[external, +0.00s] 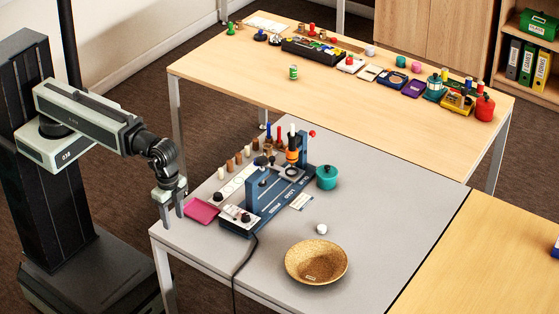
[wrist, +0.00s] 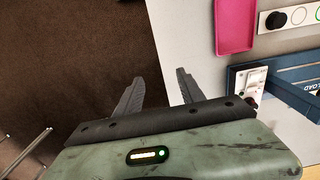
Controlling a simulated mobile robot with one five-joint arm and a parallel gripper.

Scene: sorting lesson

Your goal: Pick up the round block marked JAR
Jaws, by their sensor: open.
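I cannot read the word JAR on anything in either view, so I cannot tell which piece is the round block. A small white round piece (external: 321,229) lies on the grey table, behind the tan bowl (external: 300,277); any marking on it is too small to read. My gripper (external: 172,220) is open and empty at the left edge of the grey table, well to the left of the white piece. In the wrist view my open gripper (wrist: 160,76) shows two dark fingers apart, over the table edge and the brown floor.
A pink tray (external: 201,211) lies just right of my gripper and shows in the wrist view (wrist: 234,25). A blue device (external: 268,203) with posts and a teal pot (external: 326,177) stand mid-table. The front-right grey surface is clear. A wooden table (external: 225,72) behind holds many objects.

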